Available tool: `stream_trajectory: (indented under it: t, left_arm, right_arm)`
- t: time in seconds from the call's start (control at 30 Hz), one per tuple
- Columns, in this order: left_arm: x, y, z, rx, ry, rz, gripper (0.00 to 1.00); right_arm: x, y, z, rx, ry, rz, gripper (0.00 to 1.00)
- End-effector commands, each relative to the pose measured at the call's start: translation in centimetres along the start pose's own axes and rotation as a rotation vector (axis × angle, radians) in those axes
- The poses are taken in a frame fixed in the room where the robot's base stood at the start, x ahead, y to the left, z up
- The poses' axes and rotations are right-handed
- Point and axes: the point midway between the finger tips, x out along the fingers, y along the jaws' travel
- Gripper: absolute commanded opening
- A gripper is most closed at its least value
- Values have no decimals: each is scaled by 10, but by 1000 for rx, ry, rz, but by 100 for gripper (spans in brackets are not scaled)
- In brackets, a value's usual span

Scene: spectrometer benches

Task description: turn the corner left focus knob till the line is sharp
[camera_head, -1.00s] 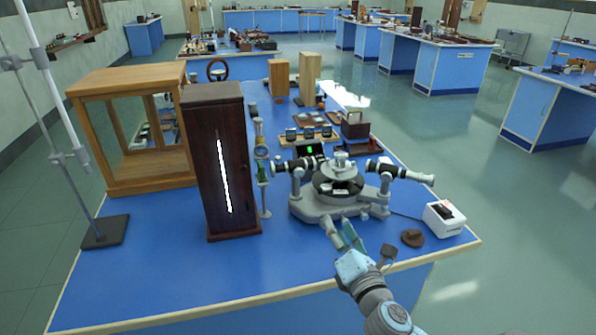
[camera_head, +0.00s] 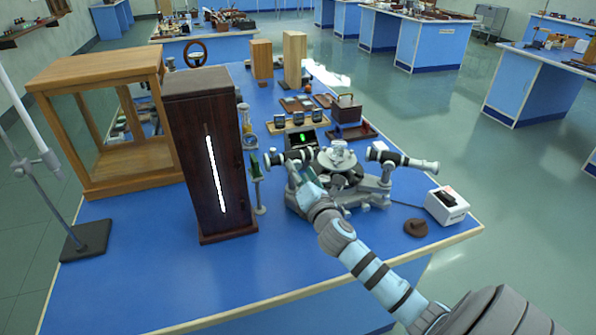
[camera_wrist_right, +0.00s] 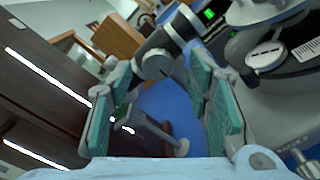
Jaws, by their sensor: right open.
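The grey spectrometer (camera_head: 345,190) stands near the front right of the blue bench, with dark tubes to left and right. Its left tube (camera_head: 283,157) also shows in the right wrist view (camera_wrist_right: 176,34), ending in a grey rounded part (camera_wrist_right: 154,64) ahead of my fingers. I cannot tell whether that part is the focus knob. My right gripper (camera_head: 300,172) is at the left tube; in its wrist view (camera_wrist_right: 168,88) the teal-padded fingers are apart with nothing gripped. A small dark screen (camera_head: 302,140) behind shows a blurry green mark. My left gripper is out of view.
A tall dark wooden box (camera_head: 190,150) with a bright slit stands left of the spectrometer, with a thin stand (camera_head: 257,185) between. A white box (camera_head: 446,206) and a brown disc (camera_head: 416,228) lie right.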

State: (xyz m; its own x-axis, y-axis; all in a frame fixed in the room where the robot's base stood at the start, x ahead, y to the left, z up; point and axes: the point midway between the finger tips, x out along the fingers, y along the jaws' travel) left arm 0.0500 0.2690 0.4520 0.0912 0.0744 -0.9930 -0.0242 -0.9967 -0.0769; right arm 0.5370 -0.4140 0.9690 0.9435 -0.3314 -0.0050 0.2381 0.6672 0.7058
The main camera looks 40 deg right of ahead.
Motion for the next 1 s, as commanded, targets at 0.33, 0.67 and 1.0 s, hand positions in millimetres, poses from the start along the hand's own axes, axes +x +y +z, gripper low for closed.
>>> stream_trajectory:
  t: [0.33,0.67,1.0]
  left_arm:
    - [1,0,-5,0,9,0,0]
    - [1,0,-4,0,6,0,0]
    - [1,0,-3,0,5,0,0]
  right_arm:
    - [13,1,-1,0,2,2,46]
    - [13,2,-1,1,2,2,0]
    - [12,1,-1,41,2,2,0]
